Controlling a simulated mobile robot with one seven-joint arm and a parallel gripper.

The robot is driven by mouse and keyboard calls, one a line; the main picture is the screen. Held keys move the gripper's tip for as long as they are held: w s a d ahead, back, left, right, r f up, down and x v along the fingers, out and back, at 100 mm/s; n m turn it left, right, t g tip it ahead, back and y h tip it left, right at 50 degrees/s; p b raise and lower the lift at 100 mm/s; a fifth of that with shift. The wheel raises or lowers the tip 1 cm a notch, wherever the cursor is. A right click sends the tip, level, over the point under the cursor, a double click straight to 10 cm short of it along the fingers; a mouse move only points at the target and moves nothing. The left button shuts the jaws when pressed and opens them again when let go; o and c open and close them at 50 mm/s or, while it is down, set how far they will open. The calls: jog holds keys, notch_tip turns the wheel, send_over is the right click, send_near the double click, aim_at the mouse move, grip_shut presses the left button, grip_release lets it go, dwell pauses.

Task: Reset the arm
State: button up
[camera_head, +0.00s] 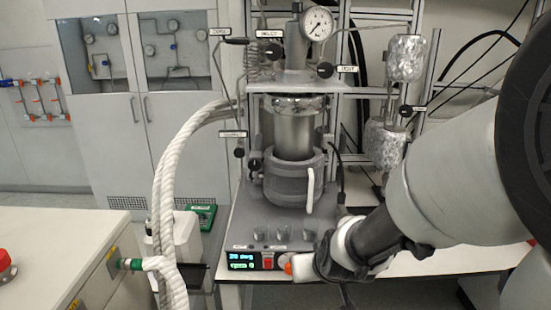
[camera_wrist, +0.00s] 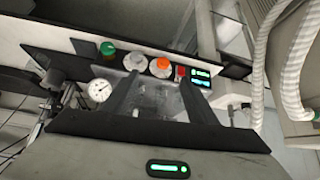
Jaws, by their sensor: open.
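My arm reaches in from the right in the head view, and its end, with my gripper (camera_head: 305,266), is low by the right end of the reactor's control panel. In the wrist view my gripper (camera_wrist: 158,80) shows two dark fingers, spread apart with nothing seen between them. Beyond the fingertips are an orange knob (camera_wrist: 161,66), a white knob (camera_wrist: 135,62) and a lit display (camera_wrist: 200,79). In the head view the display (camera_head: 242,260) and red switch (camera_head: 267,262) are clear. The orange knob (camera_head: 288,267) is partly hidden. Contact with the panel cannot be told.
The steel reactor (camera_head: 290,135) with its pressure gauge (camera_head: 318,23) stands behind the panel, left of my arm. Thick white hoses (camera_head: 168,180) hang on its left. Foil-wrapped vessels (camera_head: 405,58) stand near my arm. A bench (camera_head: 50,255) fills the lower left.

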jog(key=s+d+r+m+g+h+p, duration=0.1)
jog(key=s+d+r, duration=0.4)
jog(key=s+r, duration=1.2)
jog(key=shift+d+r+m+g+p, duration=0.25)
jog(key=shift+g+p, duration=0.25)
jog(key=shift+p, duration=0.25)
